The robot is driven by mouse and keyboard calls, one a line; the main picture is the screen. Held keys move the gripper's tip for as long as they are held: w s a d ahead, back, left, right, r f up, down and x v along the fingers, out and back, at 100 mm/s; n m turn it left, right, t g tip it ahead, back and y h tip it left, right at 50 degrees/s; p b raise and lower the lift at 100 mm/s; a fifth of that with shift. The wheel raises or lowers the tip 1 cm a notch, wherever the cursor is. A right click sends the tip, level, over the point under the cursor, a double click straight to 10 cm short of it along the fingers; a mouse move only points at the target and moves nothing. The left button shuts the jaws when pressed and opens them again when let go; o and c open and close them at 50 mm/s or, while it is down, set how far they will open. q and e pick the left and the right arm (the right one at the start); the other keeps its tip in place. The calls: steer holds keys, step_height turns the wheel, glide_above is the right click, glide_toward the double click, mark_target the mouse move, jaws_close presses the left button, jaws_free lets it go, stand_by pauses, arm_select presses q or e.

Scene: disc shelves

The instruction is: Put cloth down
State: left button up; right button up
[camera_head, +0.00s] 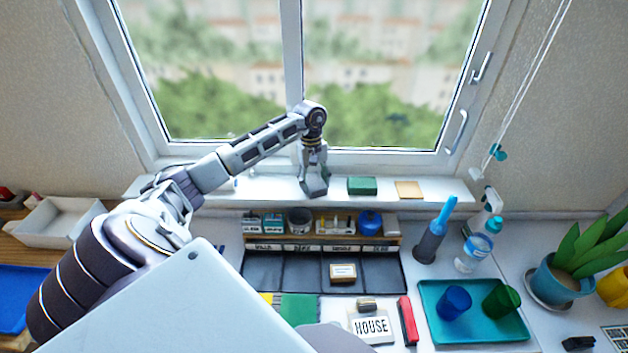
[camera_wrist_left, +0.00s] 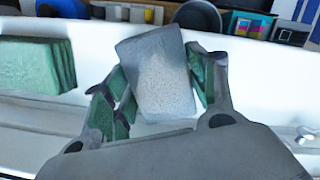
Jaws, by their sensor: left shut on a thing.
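My left gripper (camera_head: 314,184) reaches over the white window sill (camera_head: 230,187), in front of the middle window post. In the left wrist view it (camera_wrist_left: 155,85) is shut on a grey, rough-surfaced cloth (camera_wrist_left: 157,70), a folded block between the green-padded fingers. The cloth is slightly tilted in that view. In the head view the gripper mostly hides it. I cannot tell whether the cloth touches the sill or is just above it. My right gripper is not in view.
A green block (camera_head: 362,186) and a tan square pad (camera_head: 409,189) lie on the sill right of the gripper. Below the sill stands a wooden organizer (camera_head: 320,232) with small containers. A blue-handled brush (camera_head: 436,230) and a spray bottle (camera_head: 487,213) stand further right.

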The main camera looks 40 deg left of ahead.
mark_target(313, 179)
arm_select(q)
steer(key=shift+w+f, duration=0.1)
steer(key=shift+f, duration=0.05)
steer(key=shift+f, duration=0.1)
steer(key=o, duration=0.9)
steer(key=shift+w+a+r+b, duration=0.1)
steer(key=shift+a+r+b, duration=0.1)
steer(key=shift+r, duration=1.1)
steer(key=shift+w+a+r+b, duration=0.15)
steer(key=shift+r+b, duration=0.1)
steer(key=shift+r, duration=1)
steer(key=shift+a+r+b, duration=0.2)
steer(key=shift+r, duration=1.1)
steer(key=shift+d, duration=0.1)
